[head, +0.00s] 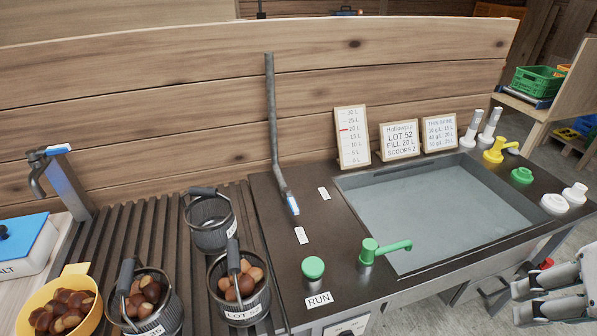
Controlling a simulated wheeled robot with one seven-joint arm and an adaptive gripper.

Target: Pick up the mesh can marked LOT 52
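The mesh can marked LOT 52 (262,303) is a dark can with a raised handle, standing upright on the slatted rack and filled with chestnuts. Its white label is partly cut by the angle, but LOT 5 reads clearly. A second mesh can (172,311) of chestnuts stands left of it, its label partly readable as 35. A third mesh can (196,234) stands behind, with no chestnuts visible in it and its label turned to the side. My gripper (517,302) is at the far right edge, its fingers apart and empty, well away from the cans.
A yellow bowl (82,270) of chestnuts and a blue-lidded salt box (22,262) stand at left. A grey tap (70,190) rises behind the slatted rack (160,225). The sink basin (430,215), green spout (385,250) and green button (313,267) lie between the cans and my gripper.

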